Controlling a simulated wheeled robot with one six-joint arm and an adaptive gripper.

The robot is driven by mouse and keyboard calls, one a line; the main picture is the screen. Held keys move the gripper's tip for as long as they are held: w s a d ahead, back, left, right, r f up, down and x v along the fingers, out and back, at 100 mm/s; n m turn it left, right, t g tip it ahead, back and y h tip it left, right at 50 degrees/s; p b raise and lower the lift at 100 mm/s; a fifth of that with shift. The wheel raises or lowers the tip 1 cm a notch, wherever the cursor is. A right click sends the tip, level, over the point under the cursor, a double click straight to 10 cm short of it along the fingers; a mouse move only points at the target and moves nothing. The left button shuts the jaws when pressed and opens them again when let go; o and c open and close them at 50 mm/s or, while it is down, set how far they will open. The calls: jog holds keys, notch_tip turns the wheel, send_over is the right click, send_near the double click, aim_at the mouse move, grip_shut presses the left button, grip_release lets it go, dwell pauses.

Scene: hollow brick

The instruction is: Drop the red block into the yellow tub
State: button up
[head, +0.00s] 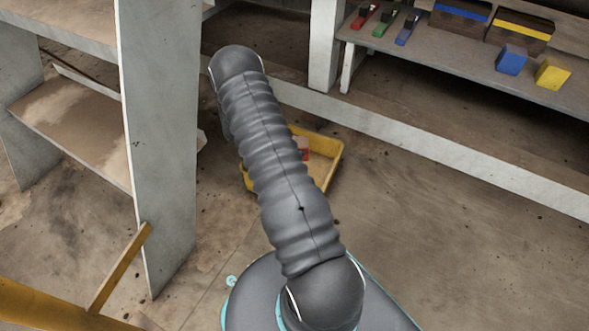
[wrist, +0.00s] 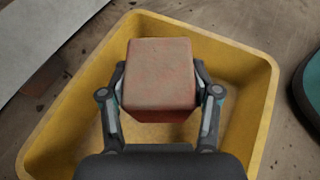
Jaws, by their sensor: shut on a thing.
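The red block (wrist: 158,82) is in my gripper (wrist: 160,95) in the wrist view, with one finger pressed on each side. My gripper is shut on it. Behind the block, the yellow tub (wrist: 258,105) shows with its rim around the block and fingers; the block appears over the tub's inside. I cannot tell how high the block is above the tub floor. In the head view, the yellow tub (head: 333,171) stands on the floor, partly hidden by my arm. A small part of the red block (head: 302,145) shows beside my arm there; my gripper is hidden.
A shelf (head: 470,60) at upper right holds a blue block (head: 511,60), a yellow block (head: 553,73), dark boxes with blue and yellow bands, and small coloured tools. A grey upright panel (head: 158,150) stands at left. Floor right of the tub is clear.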

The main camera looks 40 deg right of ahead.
jog(key=shift+f+b, duration=0.6)
jog(key=shift+f, duration=0.8)
jog(key=o, duration=1.4)
jog(key=shift+c, duration=0.2)
notch_tip(320, 180, up, 10)
jog(key=shift+r, duration=0.1)
